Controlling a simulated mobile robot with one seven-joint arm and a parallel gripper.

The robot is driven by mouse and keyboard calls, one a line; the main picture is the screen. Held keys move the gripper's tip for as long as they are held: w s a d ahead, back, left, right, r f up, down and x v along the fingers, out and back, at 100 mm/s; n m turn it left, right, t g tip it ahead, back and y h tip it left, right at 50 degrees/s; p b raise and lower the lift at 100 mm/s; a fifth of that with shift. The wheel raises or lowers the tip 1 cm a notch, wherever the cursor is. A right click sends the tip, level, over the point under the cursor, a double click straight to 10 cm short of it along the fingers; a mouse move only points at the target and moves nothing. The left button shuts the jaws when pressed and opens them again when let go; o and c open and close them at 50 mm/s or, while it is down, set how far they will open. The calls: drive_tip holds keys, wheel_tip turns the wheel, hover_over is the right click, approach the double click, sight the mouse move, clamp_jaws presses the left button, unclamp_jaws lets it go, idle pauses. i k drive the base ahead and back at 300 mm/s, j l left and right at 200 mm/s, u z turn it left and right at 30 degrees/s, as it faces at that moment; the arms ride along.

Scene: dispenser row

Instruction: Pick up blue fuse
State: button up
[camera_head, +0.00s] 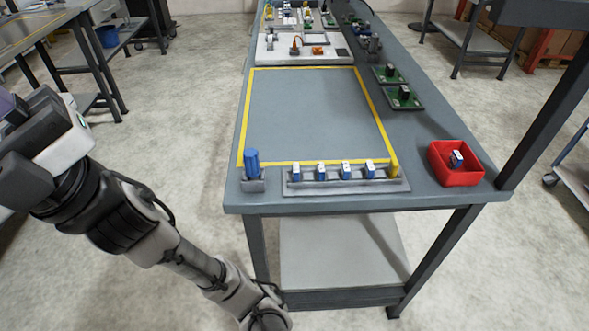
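Several small blue-and-white blocks that look like fuses, among them this blue fuse (296,172), stand upright in a row in a grey rack (313,187) at the table's near edge. Another blue-and-white piece (457,160) sits in a red bin (442,168) at the near right corner. A larger blue cylinder (252,163) stands in a small grey holder (253,186) left of the rack. Which of these is the blue fuse I cannot tell for certain. My arm comes in at the left and runs down to the bottom, off the table; I cannot make out my gripper's fingers.
A yellow cylinder (394,168) stands at the rack's right end. The yellow-outlined area (310,112) behind the rack is clear. Green circuit boards (404,98) lie to its right, and a white panel (276,49) lies farther back. A dark post rises beyond the right corner.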

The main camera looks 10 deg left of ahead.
sight(321, 169)
drive_tip(key=i+l, duration=0.15)
drive_tip(key=l, duration=0.25)
drive_tip(key=i+l, duration=0.15)
drive_tip(key=l, duration=0.2)
drive_tip(key=i+l+u, duration=0.1)
drive_tip(key=l+u, duration=0.5)
drive_tip(key=u, duration=0.95)
